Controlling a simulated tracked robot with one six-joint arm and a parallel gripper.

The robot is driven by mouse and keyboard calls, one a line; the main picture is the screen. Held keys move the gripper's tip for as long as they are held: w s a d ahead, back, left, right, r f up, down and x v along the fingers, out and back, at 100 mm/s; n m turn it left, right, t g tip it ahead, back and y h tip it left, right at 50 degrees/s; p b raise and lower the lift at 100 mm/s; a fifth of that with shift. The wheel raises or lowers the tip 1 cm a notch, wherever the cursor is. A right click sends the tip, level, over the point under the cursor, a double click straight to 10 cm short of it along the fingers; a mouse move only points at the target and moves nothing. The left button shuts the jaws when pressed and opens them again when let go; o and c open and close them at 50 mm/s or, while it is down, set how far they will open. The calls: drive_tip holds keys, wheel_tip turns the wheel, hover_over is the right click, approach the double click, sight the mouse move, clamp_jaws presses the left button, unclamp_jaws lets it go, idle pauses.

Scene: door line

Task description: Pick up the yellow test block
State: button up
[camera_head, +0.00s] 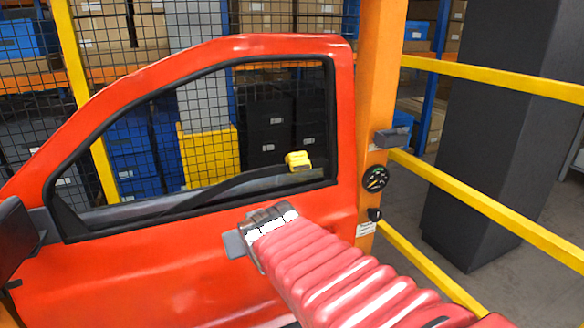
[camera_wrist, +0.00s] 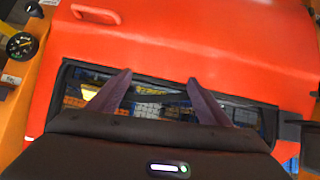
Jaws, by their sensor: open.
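The small yellow test block (camera_head: 298,161) sits at the lower right corner of the red car door's (camera_head: 150,275) window opening, on or just by the dark sill. In the head view my red-sleeved arm reaches up from the lower right, its end in front of the door panel, below and left of the block. The fingers are mostly hidden there. In the wrist view my gripper (camera_wrist: 160,78) is open, its two dark fingers apart with nothing between them, in front of the window opening. A yellow patch shows left of the fingers there; I cannot tell whether it is the block.
An orange post (camera_head: 378,90) with a round gauge (camera_head: 376,178) and a grey box (camera_head: 392,138) stands right of the door. Yellow rails (camera_head: 480,208) and a dark pillar (camera_head: 495,130) are further right. Mesh fencing and shelves with boxes lie behind the door.

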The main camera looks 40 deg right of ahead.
drive_tip(key=w+d+r+m+t+h, duration=0.1)
drive_tip(key=w+d+r+t, duration=0.15)
drive_tip(key=d, duration=0.45)
drive_tip(key=w+d+r+t+h, duration=0.1)
drive_tip(key=w+d, duration=0.3)
drive_tip(key=d, duration=0.4)
drive_tip(key=t, duration=0.4)
approach(298, 160)
drive_tip(key=s, duration=0.3)
drive_tip(key=shift+w+r+y, duration=0.1)
drive_tip(key=shift+r+y, duration=0.15)
drive_tip(key=shift+y, duration=0.15)
drive_tip(key=shift+w, duration=0.1)
drive_tip(key=shift+x, duration=4.25)
drive_tip(key=shift+w, duration=0.1)
drive_tip(key=shift+x, duration=2.55)
drive_tip(key=shift+a+f, duration=0.1)
